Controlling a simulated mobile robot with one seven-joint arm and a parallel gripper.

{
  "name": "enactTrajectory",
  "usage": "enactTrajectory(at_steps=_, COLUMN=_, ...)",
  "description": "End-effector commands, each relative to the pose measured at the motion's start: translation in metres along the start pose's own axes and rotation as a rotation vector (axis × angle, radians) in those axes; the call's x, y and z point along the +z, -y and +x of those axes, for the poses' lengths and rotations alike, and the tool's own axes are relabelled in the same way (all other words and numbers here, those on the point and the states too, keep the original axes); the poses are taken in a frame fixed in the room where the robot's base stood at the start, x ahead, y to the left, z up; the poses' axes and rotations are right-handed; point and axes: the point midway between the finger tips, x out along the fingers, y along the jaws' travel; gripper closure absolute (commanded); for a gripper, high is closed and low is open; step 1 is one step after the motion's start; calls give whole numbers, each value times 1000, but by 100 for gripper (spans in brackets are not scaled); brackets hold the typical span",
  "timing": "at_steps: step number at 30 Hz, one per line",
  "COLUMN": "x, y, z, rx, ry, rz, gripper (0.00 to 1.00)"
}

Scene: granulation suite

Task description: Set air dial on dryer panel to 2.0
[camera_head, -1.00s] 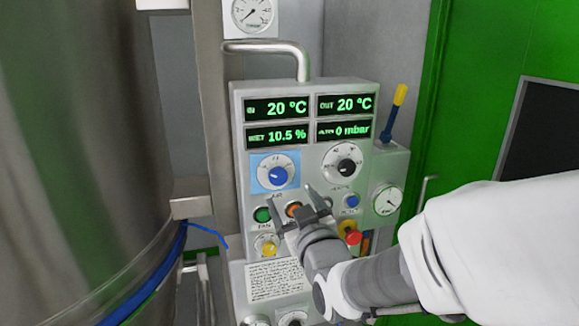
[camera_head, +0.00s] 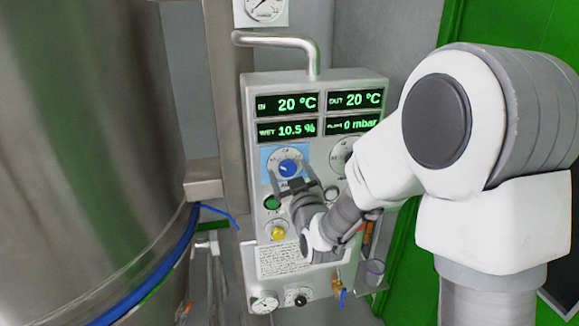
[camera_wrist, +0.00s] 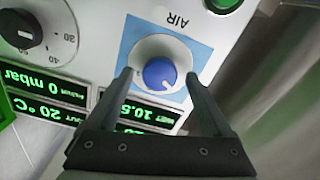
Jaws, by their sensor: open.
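The dryer panel (camera_head: 250,110) is a grey box with green displays. Its air dial (camera_head: 289,168) is a blue knob on a white scale with a light blue backing plate. In the wrist view the blue knob (camera_wrist: 159,73) lies between the open fingers of my gripper (camera_wrist: 158,82), with the word AIR beside it, upside down. I cannot tell whether the fingers touch the knob. In the head view my gripper (camera_head: 290,179) is at the dial's lower part and hides some of it. The pointer's exact setting is too small to read.
A second black knob (camera_wrist: 20,30) is beside the air dial. A green button (camera_head: 272,203) and yellow knob (camera_head: 278,232) are below. A large steel vessel (camera_head: 90,130) stands at left, and a bent pipe (camera_head: 275,40) runs above the panel.

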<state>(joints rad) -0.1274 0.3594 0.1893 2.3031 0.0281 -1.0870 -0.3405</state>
Motion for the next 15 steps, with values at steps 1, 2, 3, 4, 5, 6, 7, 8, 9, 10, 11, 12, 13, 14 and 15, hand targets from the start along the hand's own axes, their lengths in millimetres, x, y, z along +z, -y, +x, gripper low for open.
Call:
enactTrajectory(at_steps=1, x=-1, y=0, z=4, rx=0, ry=0, rz=0, gripper=16)
enactTrajectory(at_steps=2, x=0, y=0, z=5, rx=0, ry=0, rz=0, gripper=16)
enactTrajectory(at_steps=3, x=0, y=0, z=6, rx=-1, ry=0, rz=0, gripper=16)
enactTrajectory(at_steps=4, x=0, y=0, z=7, rx=0, ry=0, rz=0, gripper=16)
enactTrajectory(at_steps=5, x=0, y=0, z=8, rx=0, ry=0, rz=0, gripper=16)
enactTrajectory(at_steps=6, x=0, y=0, z=8, rx=0, ry=0, rz=0, gripper=16)
enactTrajectory(at_steps=7, x=0, y=0, z=8, rx=0, ry=0, rz=-1, gripper=16)
enactTrajectory(at_steps=8, x=0, y=0, z=8, rx=0, ry=0, rz=-1, gripper=16)
enactTrajectory(at_steps=9, x=0, y=0, z=8, rx=0, ry=0, rz=-1, gripper=16)
enactTrajectory(at_steps=10, x=0, y=0, z=8, rx=0, ry=0, rz=-1, gripper=16)
enactTrajectory(at_steps=11, x=0, y=0, z=8, rx=0, ry=-1, rz=-1, gripper=16)
enactTrajectory(at_steps=12, x=0, y=0, z=8, rx=0, ry=-1, rz=-1, gripper=16)
enactTrajectory(at_steps=13, x=0, y=0, z=8, rx=0, ry=-1, rz=-1, gripper=19)
enactTrajectory(at_steps=14, x=0, y=0, z=8, rx=0, ry=-1, rz=-1, gripper=25)
enactTrajectory(at_steps=15, x=0, y=0, z=8, rx=0, ry=-1, rz=-1, gripper=32)
